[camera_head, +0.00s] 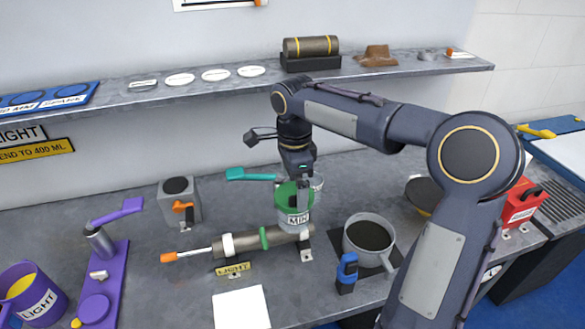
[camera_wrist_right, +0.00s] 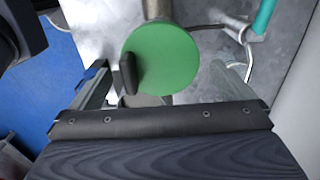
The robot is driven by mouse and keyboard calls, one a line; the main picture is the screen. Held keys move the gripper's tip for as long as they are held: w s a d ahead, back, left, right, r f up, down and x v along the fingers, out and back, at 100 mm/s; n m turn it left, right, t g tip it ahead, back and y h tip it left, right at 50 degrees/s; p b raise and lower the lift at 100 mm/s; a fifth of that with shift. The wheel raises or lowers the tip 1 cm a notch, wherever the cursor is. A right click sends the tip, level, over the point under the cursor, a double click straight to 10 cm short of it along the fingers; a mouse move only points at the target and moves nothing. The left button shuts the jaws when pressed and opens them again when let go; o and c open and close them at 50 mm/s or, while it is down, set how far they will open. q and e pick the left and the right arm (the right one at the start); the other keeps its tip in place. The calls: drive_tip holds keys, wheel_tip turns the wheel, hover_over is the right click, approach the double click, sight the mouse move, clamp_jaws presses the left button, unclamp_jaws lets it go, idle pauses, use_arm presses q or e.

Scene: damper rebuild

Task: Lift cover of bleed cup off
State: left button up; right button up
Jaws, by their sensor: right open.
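A cup with a label that looks like "MIN" (camera_head: 299,219) stands upright on the bench behind the damper cylinder (camera_head: 265,240). I take it as the bleed cup. A round green cover (camera_head: 286,197) sits on top of it. In the right wrist view the green cover (camera_wrist_right: 170,58) shows from above as a flat disc. My right gripper (camera_head: 297,183) points down right over the cover. In the wrist view its open fingers (camera_wrist_right: 165,78) are spread to either side of the disc, with a dark pad overlapping its left edge. The cup's far side is hidden. My left gripper is not in view.
A teal-handled tool (camera_head: 250,175) lies close behind the cup. A grey pot (camera_head: 368,240) with dark contents stands to the right, beside a blue item (camera_head: 347,270). A grey block with an orange lever (camera_head: 180,203) is on the left. A shelf (camera_head: 200,90) runs above the bench.

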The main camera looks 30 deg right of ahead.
drive_tip(key=shift+f, duration=1)
drive_tip(key=c, duration=0.9)
drive_tip(key=shift+r+p, duration=1)
drive_tip(key=shift+r, duration=0.2)
drive_tip(key=shift+c, duration=0.2)
wheel_tip(320, 180, up, 4)
drive_tip(key=p, duration=0.3)
